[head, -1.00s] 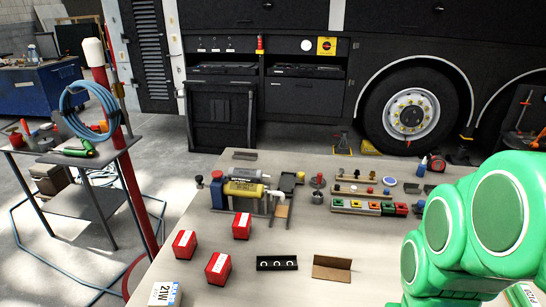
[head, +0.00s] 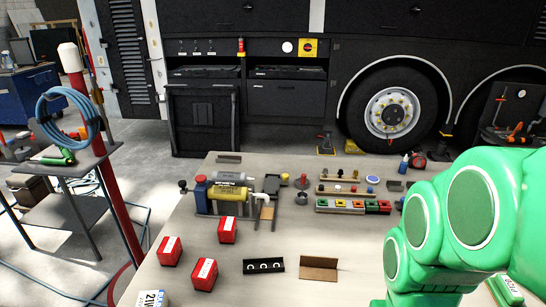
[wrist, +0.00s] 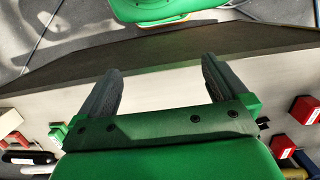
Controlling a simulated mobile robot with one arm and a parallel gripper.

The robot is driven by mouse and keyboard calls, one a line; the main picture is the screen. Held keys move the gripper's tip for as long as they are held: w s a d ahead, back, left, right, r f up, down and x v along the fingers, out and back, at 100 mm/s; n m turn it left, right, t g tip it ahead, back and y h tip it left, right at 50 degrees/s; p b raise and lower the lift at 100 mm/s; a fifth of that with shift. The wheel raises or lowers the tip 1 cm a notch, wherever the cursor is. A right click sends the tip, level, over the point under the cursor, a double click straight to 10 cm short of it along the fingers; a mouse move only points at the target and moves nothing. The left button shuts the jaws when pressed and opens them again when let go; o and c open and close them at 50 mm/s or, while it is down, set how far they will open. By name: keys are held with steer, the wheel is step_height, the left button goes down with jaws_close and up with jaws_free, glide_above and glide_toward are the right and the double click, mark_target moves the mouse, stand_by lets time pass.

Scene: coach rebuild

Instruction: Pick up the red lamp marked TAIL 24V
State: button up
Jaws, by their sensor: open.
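Three red boxes with white labels stand apart on the table's near left in the head view: a left one (head: 170,251), a rear one (head: 227,230) and a front one (head: 205,275). Their labels are too small to read, so I cannot tell which, if any, is marked TAIL 24V. Red boxes also show at the right edge of the wrist view, one (wrist: 304,110) above another (wrist: 282,147). My gripper (wrist: 158,80) is open, with nothing between its fingers, and is apart from the red boxes. It is out of sight in the head view.
The pale table (head: 310,228) also holds a black holder (head: 263,266), a brown angled piece (head: 319,267), a yellow-cylinder pump unit (head: 228,198) and a coloured block rack (head: 352,206). A white 21W box (head: 152,299) stands front left. Bare table lies between them.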

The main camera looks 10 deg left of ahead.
steer(key=shift+w+a, duration=0.1)
steer(key=shift+c, duration=0.2)
stand_by(0.4)
steer(key=m+g+y, duration=0.1)
steer(key=m+y, duration=1)
glide_above(235, 226)
steer(key=s+d, duration=0.7)
steer(key=s, duration=0.4)
step_height(235, 226, down, 4)
steer(key=w+f+m, duration=0.1)
steer(key=w+m, duration=0.1)
steer(key=w, duration=0.1)
steer(key=w+a+f+m+t+y, duration=0.1)
steer(key=w+f+m, duration=0.1)
steer(key=w, duration=0.1)
steer(key=w+f+m+y, duration=0.1)
steer(key=w+f, duration=0.1)
steer(key=w, duration=0.1)
steer(key=shift+w+a+f+m+t, duration=0.15)
steer(key=shift+a+f+m+t, duration=0.05)
steer(key=shift+a+m+t, duration=0.2)
steer(key=shift+w+f+m+t, duration=0.3)
steer(key=shift+w+f, duration=0.1)
steer(key=shift+w, duration=0.1)
steer(key=shift+w+x, duration=0.2)
steer(key=shift+x, duration=1.75)
steer(key=shift+w+x, duration=0.2)
steer(key=shift+x, duration=1.75)
steer(key=shift+d+f, duration=0.1)
steer(key=shift+c, duration=0.5)
